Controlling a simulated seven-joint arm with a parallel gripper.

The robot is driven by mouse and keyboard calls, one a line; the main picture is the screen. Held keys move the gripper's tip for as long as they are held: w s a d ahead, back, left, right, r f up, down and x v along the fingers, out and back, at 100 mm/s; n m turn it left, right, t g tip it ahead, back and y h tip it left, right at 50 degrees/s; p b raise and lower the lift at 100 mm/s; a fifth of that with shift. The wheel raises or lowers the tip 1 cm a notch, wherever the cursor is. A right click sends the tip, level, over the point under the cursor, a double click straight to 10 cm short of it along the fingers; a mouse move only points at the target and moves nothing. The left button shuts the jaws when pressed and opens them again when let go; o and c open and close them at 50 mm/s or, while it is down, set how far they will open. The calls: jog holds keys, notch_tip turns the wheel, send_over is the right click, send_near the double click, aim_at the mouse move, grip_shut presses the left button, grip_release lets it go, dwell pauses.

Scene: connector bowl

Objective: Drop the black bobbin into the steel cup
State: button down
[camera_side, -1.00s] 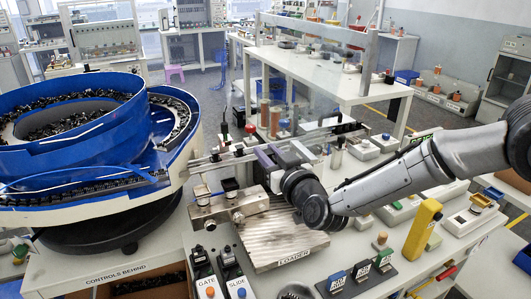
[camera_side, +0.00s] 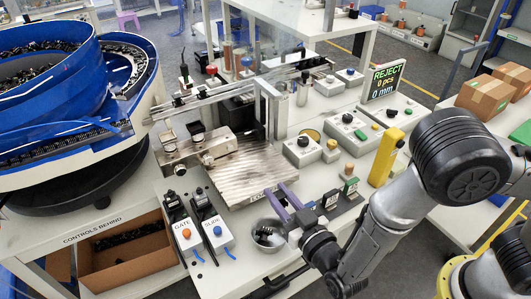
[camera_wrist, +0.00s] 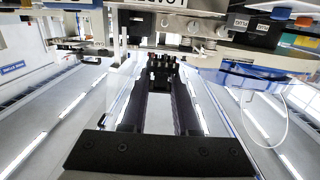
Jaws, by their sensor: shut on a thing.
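My gripper (camera_side: 275,192) is at the front edge of the bench in the side view, its purple fingers beside and just above the steel cup (camera_side: 256,243). In the wrist view, the dark fingers of my gripper (camera_wrist: 160,75) are closed on a small black bobbin (camera_wrist: 162,65) with copper-coloured pins at their tips. The bobbin cannot be made out clearly in the side view. The cup is round and shiny, with dark contents inside, and the fingers and wrist partly hide its right side.
A ribbed metal loader plate (camera_side: 250,170) lies behind the cup. GATE (camera_side: 183,236) and SLIDE (camera_side: 217,233) switch boxes stand to its left. A yellow post (camera_side: 386,158) and small labelled blocks (camera_side: 349,188) stand to the right. A cardboard box (camera_side: 125,265) sits below at left.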

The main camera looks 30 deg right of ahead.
jog(key=shift+s+a+f+n+y, duration=0.3)
jog(key=shift+s+a+f+y, duration=0.15)
jog(key=shift+s+a, duration=0.2)
jog(key=shift+f, duration=0.25)
send_over(276, 236)
jog(key=shift+f, duration=2.65)
jog(key=c, duration=0.6)
grip_release()
